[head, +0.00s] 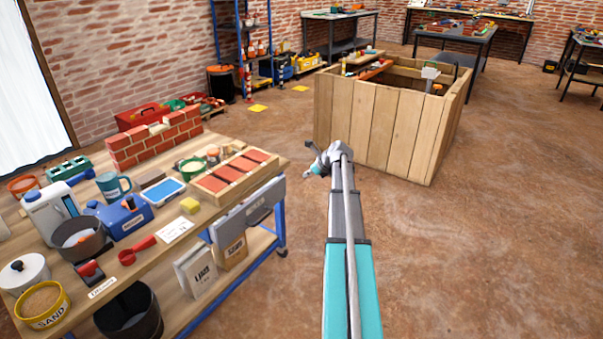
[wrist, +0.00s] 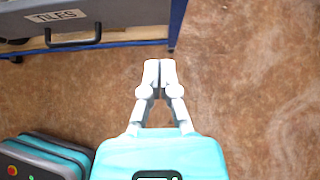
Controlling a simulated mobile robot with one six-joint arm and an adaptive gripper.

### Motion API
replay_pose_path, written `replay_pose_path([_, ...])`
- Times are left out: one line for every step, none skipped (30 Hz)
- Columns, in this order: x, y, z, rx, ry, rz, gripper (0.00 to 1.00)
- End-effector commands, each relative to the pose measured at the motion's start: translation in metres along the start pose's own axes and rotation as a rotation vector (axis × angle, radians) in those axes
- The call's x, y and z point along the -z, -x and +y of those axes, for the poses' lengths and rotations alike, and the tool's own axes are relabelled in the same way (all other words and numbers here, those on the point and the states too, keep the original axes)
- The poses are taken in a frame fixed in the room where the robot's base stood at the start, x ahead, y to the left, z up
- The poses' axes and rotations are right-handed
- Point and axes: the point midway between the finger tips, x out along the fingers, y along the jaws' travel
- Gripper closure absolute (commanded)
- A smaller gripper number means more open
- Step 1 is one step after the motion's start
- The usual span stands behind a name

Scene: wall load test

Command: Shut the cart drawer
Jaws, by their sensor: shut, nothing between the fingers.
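The cart (head: 120,262) stands at the left in the head view, with a wooden top and blue legs. Its grey drawer (head: 247,212) faces right under the tabletop edge; I cannot tell exactly how far it stands out. In the wrist view the drawer front (wrist: 22,31) is at the upper left, with a TILES label (wrist: 56,15) and a dark bar handle (wrist: 72,41). My gripper (wrist: 160,66) is shut and empty. It is to the right of the drawer, apart from it, over bare floor. In the head view my gripper (head: 309,173) is small and partly hidden by the wrist.
The cart top holds a small brick wall (head: 155,142), a tray of red tiles (head: 236,177) and several tools and tubs. Bags stand on the lower shelf. A large wooden crate (head: 375,125) stands beyond my gripper. The brown floor at the right is clear.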

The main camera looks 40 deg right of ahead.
Motion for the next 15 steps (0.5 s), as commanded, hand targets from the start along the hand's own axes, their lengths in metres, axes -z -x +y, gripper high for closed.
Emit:
replay_pose_path([-0.002, 0.008, 0.001, 0.0, -0.001, 0.0, 1.0])
replay_pose_path([-0.002, 0.011, 0.001, 0.0, -0.001, 0.0, 1.0])
replay_pose_path([-0.002, 0.013, 0.001, 0.0, 0.0, 0.0, 1.0])
replay_pose_path([-0.002, 0.015, 0.001, 0.0, 0.0, 0.0, 1.0])
replay_pose_path([-0.002, 0.017, 0.001, 0.0, 0.0, 0.0, 1.0])
replay_pose_path([-0.001, 0.019, 0.0, 0.0, 0.0, 0.0, 1.0])
replay_pose_path([-0.001, 0.02, 0.0, 0.0, 0.0, 0.0, 1.0])
replay_pose_path([-0.001, 0.021, 0.0, 0.0, 0.0, 0.0, 1.0])
replay_pose_path([-0.001, 0.022, 0.0, 0.0, 0.0, 0.0, 1.0])
replay_pose_path([-0.001, 0.022, 0.0, 0.0, 0.001, 0.0, 1.0])
replay_pose_path([-0.001, 0.023, 0.0, -0.001, 0.001, 0.0, 1.0])
replay_pose_path([0.0, 0.023, 0.0, -0.001, 0.001, 0.0, 1.0])
replay_pose_path([0.0, 0.023, 0.0, -0.001, 0.001, 0.0, 1.0])
replay_pose_path([0.0, 0.023, 0.001, -0.001, 0.001, 0.0, 1.0])
replay_pose_path([0.0, 0.023, 0.001, -0.001, 0.001, 0.0, 1.0])
